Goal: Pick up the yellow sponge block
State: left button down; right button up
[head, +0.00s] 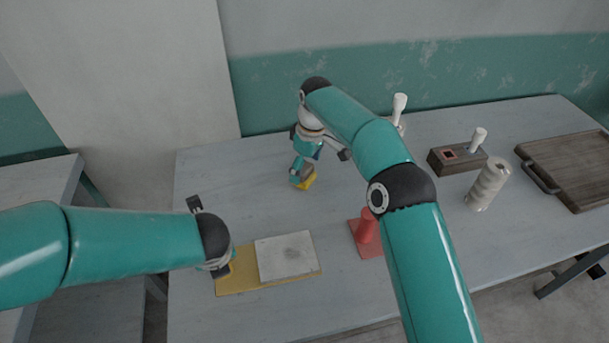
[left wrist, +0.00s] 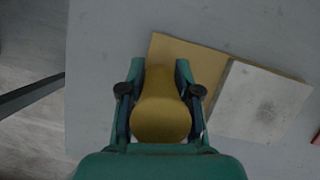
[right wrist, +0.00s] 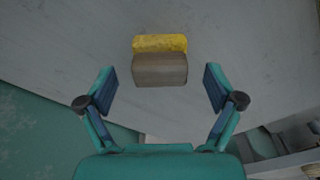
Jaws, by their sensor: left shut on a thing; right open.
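The yellow sponge block (head: 308,183) lies on the grey table near the middle, with a brown block (head: 307,171) right against it. In the right wrist view the sponge (right wrist: 160,42) shows as a bright yellow strip beyond the brown block (right wrist: 160,70). I cannot tell whether the two are stacked or joined. My right gripper (right wrist: 160,88) is open, its fingers spread to either side of the brown block, with nothing between them touching. My left gripper (left wrist: 160,75) is shut on a mustard-coloured rounded thing (left wrist: 160,115), over the yellow board's left end.
The yellow board (head: 235,284) carries a pale slab (head: 287,256). A red stand (head: 366,232) is right of it. A brown box with a white knob (head: 457,158), a pale ridged cylinder (head: 487,185) and a wooden tray (head: 575,165) stand at the right. The table's back left is clear.

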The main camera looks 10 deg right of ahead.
aim_at(305, 169)
notch_tip(305, 169, down, 2)
jog(key=shift+w+a+f, duration=0.1)
jog(key=c, duration=1.4)
jog(key=shift+o, duration=0.2)
jog(key=shift+s+r, duration=0.2)
jog(key=shift+r, duration=0.45)
notch_tip(305, 169, up, 6)
jog(key=s+d, duration=0.1)
jog(key=s, duration=1.8)
jog(key=shift+s+d, duration=0.2)
jog(key=shift+s, duration=0.1)
jog(key=shift+f, duration=0.1)
